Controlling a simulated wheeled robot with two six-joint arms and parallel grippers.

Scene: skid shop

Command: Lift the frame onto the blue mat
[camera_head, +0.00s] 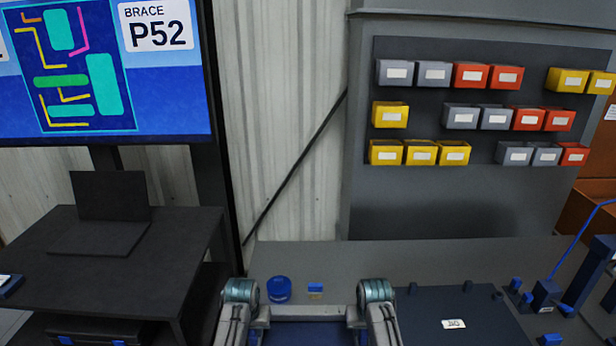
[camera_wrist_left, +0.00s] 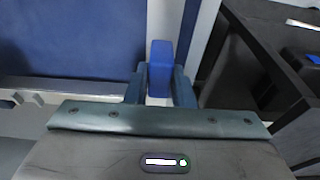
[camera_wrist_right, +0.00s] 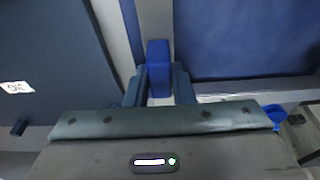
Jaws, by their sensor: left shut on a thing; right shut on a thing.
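The pale grey frame (camera_head: 308,312) shows at the bottom centre of the head view, between my arms, mostly cut off. My left gripper (camera_wrist_left: 160,90) is shut on a blue handle (camera_wrist_left: 160,58) on one side bar of the frame. My right gripper (camera_wrist_right: 158,88) is shut on a blue handle (camera_wrist_right: 158,55) on the opposite side bar. A blue panel (camera_wrist_left: 70,40) lies inside the frame's outline; I cannot tell if it belongs to the frame. A dark blue mat (camera_head: 425,310) with a white label lies on the bench to the right of my right arm.
Blue-topped fixtures (camera_head: 546,294) stand at the far right. A black table (camera_head: 120,270) is at left. Bins (camera_head: 460,117) hang on the back wall.

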